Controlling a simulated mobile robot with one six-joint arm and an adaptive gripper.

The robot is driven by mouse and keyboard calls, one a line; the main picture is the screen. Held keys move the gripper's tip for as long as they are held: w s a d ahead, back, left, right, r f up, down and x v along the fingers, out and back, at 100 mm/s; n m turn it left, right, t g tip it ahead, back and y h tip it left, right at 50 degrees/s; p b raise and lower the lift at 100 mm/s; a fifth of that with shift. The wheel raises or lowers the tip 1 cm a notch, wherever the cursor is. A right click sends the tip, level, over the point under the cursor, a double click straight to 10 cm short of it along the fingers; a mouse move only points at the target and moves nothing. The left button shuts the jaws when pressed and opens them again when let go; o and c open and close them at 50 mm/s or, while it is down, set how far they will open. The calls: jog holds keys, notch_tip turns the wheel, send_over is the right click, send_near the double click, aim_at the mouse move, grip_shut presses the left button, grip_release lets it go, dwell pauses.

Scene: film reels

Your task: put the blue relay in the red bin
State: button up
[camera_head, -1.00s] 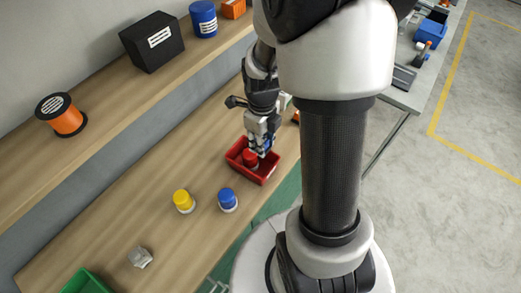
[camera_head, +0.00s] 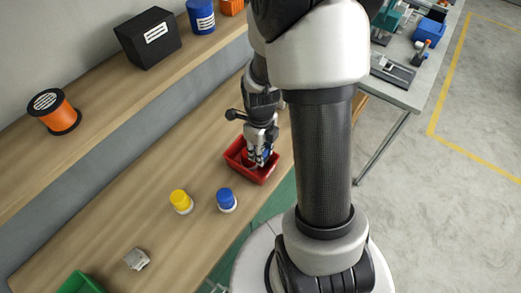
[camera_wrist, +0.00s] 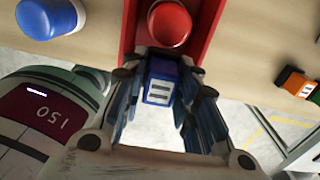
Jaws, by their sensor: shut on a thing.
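The blue relay (camera_wrist: 160,88) is a small blue block with a white striped label. My gripper (camera_wrist: 164,82) is shut on it, one finger on each side. In the head view my gripper (camera_head: 261,157) is over the red bin (camera_head: 267,177), and only a bit of blue shows between the fingers. The wrist view shows part of the red bin (camera_wrist: 204,45), with the relay near its end wall. Whether the relay touches the bin floor cannot be told.
A red round-topped thing (camera_wrist: 170,22) stands in the bin. A blue-topped piece (camera_head: 226,199) and a yellow-topped piece (camera_head: 181,201) stand nearby on the bench. A grey block (camera_head: 137,259) and a green bin (camera_head: 80,283) are farther along. A shelf runs behind.

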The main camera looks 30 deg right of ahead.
jog(key=o, duration=1.1)
jog(key=shift+f, duration=0.1)
jog(key=shift+c, duration=0.2)
jog(key=s+a+r+n+t+p, duration=0.1)
jog(key=a+r+n+p, duration=0.15)
jog(key=r, duration=0.65)
jog(key=a+r+n+p, duration=0.1)
jog(key=r+n, duration=0.3)
jog(key=r, duration=0.6)
jog(key=s+a+r+n+t, duration=0.1)
jog(key=s+a+r+n, duration=0.3)
jog(key=n, duration=0.8)
jog(key=s+a+r+n+t, duration=0.2)
jog(key=s+a+r+n, duration=0.2)
jog(key=n, duration=0.9)
jog(key=s+r, duration=0.1)
jog(key=s, duration=0.2)
jog(key=shift+s+r+t, duration=0.15)
jog(key=shift+r+t, duration=0.05)
jog(key=shift+t, duration=0.1)
